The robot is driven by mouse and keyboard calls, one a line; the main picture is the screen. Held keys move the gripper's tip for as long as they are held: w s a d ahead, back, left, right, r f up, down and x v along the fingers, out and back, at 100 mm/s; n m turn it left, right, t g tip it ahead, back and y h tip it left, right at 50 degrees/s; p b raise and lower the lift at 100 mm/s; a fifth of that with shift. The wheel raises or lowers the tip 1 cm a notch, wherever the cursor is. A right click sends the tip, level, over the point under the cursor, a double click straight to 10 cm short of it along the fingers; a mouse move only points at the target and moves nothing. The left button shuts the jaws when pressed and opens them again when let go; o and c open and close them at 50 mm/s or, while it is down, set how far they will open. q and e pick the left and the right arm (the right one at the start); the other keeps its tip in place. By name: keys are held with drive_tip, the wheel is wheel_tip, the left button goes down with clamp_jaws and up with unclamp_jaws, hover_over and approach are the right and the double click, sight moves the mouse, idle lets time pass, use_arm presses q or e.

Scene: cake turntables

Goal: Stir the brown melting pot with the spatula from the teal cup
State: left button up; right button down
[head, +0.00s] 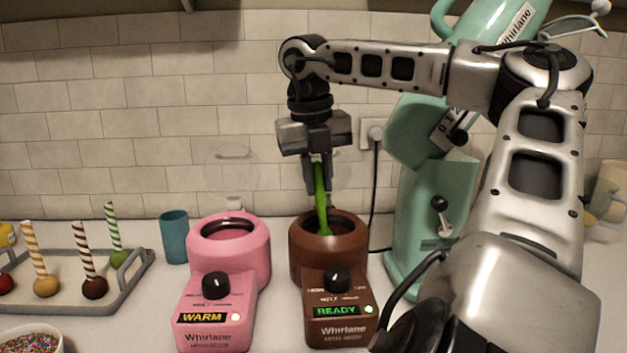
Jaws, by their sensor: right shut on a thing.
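The brown melting pot (300,262) stands at the centre of the counter, its display reading READY. My right gripper (318,180) is above the pot, pointing down, shut on the green spatula (321,205). The spatula's lower end reaches into the pot's opening; I cannot tell how deep its tip is. The teal cup (174,238) stands left of the pink pot, and nothing sticks out of it. My left gripper is not in view.
A pink melting pot (240,258) reading WARM stands close left of the brown one. A grey tray (136,272) with several striped-stick treats is at the left, with a sprinkle bowl (30,342) in front. A teal mixer (405,215) stands right, behind my right arm.

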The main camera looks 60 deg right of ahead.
drive_tip(key=shift+r, duration=0.15)
drive_tip(key=shift+r+p, duration=2.25)
drive_tip(key=shift+r, duration=0.3)
wheel_tip(320, 180, up, 4)
drive_tip(key=p, duration=0.3)
